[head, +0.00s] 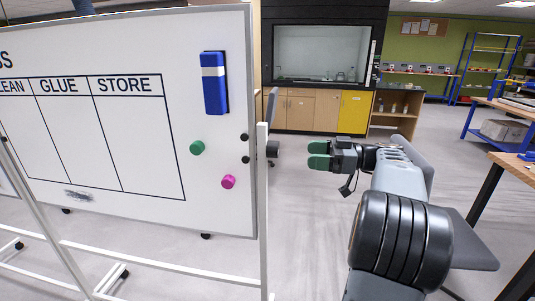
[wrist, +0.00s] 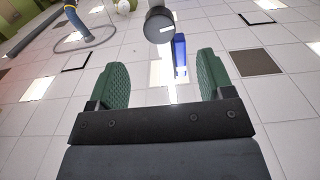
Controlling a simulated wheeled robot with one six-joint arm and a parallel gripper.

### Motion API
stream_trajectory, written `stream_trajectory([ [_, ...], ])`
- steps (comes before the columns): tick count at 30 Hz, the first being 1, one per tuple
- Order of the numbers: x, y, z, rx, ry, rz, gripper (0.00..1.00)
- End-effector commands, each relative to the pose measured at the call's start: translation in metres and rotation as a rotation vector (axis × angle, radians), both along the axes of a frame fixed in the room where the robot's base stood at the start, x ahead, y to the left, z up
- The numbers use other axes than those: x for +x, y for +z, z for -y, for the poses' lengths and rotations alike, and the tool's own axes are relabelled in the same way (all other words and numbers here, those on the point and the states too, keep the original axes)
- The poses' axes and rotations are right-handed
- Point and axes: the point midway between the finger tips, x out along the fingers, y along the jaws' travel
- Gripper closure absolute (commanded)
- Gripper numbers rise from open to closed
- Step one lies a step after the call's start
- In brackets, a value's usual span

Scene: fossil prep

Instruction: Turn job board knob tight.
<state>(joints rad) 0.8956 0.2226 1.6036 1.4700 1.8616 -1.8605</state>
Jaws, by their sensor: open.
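The job board (head: 215,200) is a white board with GLUE and STORE columns, at the left in the head view. Its black knob (head: 272,149) sticks out at the right edge, by the white upright post (head: 263,215). It also shows in the wrist view as a dark round end (wrist: 158,25), beyond the fingers and near the middle. My gripper (head: 319,155) has green finger pads and is to the right of the knob, pointing at it, with a gap between. In the wrist view the pads of my gripper (wrist: 160,62) are wide apart with nothing between them.
A blue eraser (head: 214,85), a green magnet (head: 197,148) and a magenta magnet (head: 229,182) are on the board. The stand's white lower bar (head: 160,263) runs near the floor. A workbench (head: 500,105) stands at the right. Floor between is clear.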

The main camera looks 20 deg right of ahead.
Motion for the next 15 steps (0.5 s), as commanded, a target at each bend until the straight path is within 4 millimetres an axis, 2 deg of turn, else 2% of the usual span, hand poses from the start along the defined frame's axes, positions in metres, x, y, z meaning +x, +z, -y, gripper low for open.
stream_trajectory([
  [4, 0.007, 0.004, -0.007, -0.002, -0.002, 0.046, 0.26],
  [15, 0.047, 0.005, -0.067, -0.001, 0.001, 0.041, 0.26],
])
